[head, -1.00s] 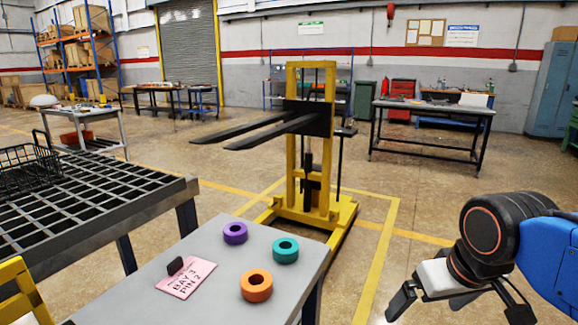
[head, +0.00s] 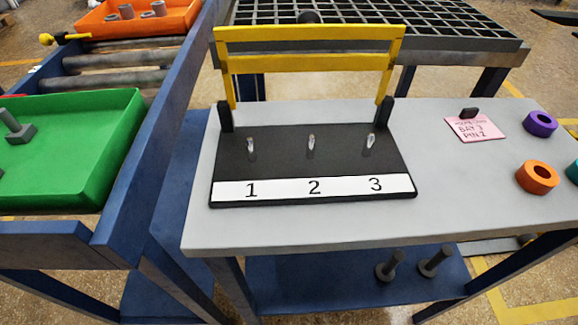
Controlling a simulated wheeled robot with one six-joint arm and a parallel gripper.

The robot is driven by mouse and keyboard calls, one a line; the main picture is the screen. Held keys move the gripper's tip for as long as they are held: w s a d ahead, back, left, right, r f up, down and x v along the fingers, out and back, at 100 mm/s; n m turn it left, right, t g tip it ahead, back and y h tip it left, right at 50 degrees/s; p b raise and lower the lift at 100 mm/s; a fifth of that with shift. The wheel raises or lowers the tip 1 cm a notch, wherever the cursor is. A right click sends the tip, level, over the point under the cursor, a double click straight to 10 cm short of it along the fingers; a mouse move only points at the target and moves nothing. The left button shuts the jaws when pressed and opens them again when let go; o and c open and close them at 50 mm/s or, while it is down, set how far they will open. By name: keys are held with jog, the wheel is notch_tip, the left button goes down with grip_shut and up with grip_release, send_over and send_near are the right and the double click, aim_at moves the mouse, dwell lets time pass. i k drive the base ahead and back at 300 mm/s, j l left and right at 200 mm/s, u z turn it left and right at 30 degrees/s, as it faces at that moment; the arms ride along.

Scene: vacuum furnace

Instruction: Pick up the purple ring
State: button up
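The purple ring (head: 540,123) lies flat on the grey table (head: 455,205) near its right side. An orange ring (head: 537,177) lies in front of it. A teal ring (head: 573,172) is cut off by the right edge of the picture. A black board (head: 310,168) with three upright pins, labelled 1, 2 and 3, stands on the left half of the table. A pink card (head: 475,129) lies between the board and the rings; its text seems to read "BAY 3 PIN 2", small here. My gripper is outside the current view.
A yellow bar frame (head: 308,48) stands behind the board. A blue roller conveyor (head: 150,130) on the left carries a green tray (head: 75,150) and an orange tray (head: 135,18). A black grid table (head: 490,50) is behind. Bolts (head: 435,262) stand on the lower shelf.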

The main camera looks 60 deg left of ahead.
aim_at(540, 124)
jog(key=k+l+u, duration=0.25)
jog(key=k, duration=0.2)
jog(key=k+u, duration=0.3)
jog(key=k, duration=0.15)
jog(key=u, duration=1.05)
